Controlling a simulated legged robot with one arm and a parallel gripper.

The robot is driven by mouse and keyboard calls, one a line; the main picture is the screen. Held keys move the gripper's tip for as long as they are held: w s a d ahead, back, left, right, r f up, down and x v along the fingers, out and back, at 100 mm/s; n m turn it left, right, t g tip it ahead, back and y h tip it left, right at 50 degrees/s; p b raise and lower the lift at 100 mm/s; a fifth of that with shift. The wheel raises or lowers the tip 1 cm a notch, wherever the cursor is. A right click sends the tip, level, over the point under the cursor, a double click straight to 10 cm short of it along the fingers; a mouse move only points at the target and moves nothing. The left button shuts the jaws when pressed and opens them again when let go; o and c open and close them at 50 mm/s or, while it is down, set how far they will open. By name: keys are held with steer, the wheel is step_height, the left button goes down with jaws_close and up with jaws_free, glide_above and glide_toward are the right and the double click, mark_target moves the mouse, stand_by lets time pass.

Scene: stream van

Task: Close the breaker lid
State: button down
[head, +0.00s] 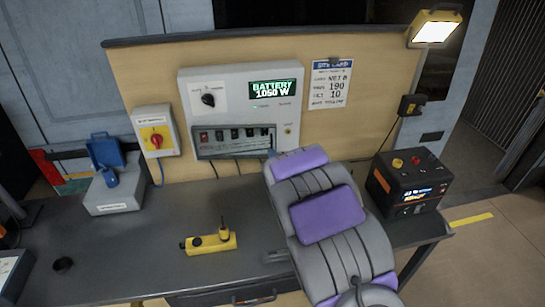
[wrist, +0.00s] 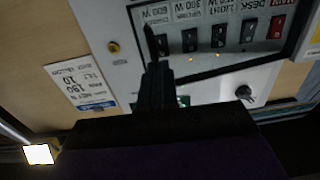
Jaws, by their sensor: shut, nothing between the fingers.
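The breaker row (head: 236,136) is a dark-framed window low on the white power panel (head: 230,75). Several black switches and a red one show in it. The wrist view shows the same breakers (wrist: 219,34) upside down, with their labels. I cannot make out a separate lid panel, so its position is unclear. My gripper (wrist: 151,35) is shut and empty, a narrow dark shape in front of the row's yellow-button end. In the head view my grey and purple arm reaches to the panel's lower right and hides most of the gripper; contact cannot be told.
A grey box with a raised blue cover (head: 107,150) and a red-knobbed switch box (head: 156,131) are left of the panel. A yellow handheld device (head: 209,241) lies on the dark bench (head: 130,255). A black power unit (head: 407,184) stands right of my arm.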

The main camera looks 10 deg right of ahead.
mark_target(275, 142)
steer(key=w, duration=0.1)
steer(key=w+d+p, duration=0.1)
steer(key=w, duration=0.1)
steer(key=w+d, duration=0.1)
steer(key=shift+w+d+p, duration=0.1)
steer(key=shift+w+p, duration=0.25)
steer(key=shift+w+r, duration=0.15)
steer(key=shift+r, duration=0.15)
